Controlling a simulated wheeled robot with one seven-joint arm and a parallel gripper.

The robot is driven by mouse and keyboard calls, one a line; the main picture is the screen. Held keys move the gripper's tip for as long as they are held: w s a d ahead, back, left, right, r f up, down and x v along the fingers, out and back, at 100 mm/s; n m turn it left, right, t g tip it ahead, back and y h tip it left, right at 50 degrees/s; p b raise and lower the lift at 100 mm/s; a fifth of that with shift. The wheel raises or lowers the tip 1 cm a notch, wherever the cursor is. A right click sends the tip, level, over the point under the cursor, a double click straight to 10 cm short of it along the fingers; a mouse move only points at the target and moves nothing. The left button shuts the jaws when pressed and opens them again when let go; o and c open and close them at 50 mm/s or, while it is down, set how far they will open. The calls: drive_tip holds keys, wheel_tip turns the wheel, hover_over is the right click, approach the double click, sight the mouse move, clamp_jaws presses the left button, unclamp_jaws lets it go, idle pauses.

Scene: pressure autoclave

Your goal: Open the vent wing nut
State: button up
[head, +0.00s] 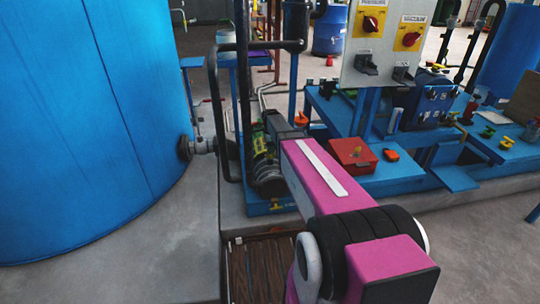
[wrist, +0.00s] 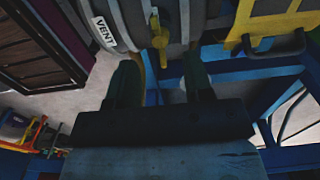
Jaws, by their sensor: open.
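The yellow vent wing nut (wrist: 160,42) shows at the top middle of the wrist view, on a grey rounded body. A white label reading "VENT" (wrist: 105,32) is just left of it. My gripper (wrist: 160,72) is open, with one dark finger at the left and one at the right. The lower yellow part of the nut appears in the gap between the fingertips, with no clear contact. How far the nut is from the fingers in depth is hard to tell. In the head view my pink arm reaches forward and I cannot make out the wing nut.
A large blue tank (head: 90,120) fills the left of the head view. A control panel (head: 385,45) with red knobs stands at the top right. A red box (head: 352,155) sits on the blue frame. A yellow bracket (wrist: 262,25) is right of the nut in the wrist view.

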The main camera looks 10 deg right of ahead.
drive_tip(key=shift+f, duration=2.5)
clamp_jaws()
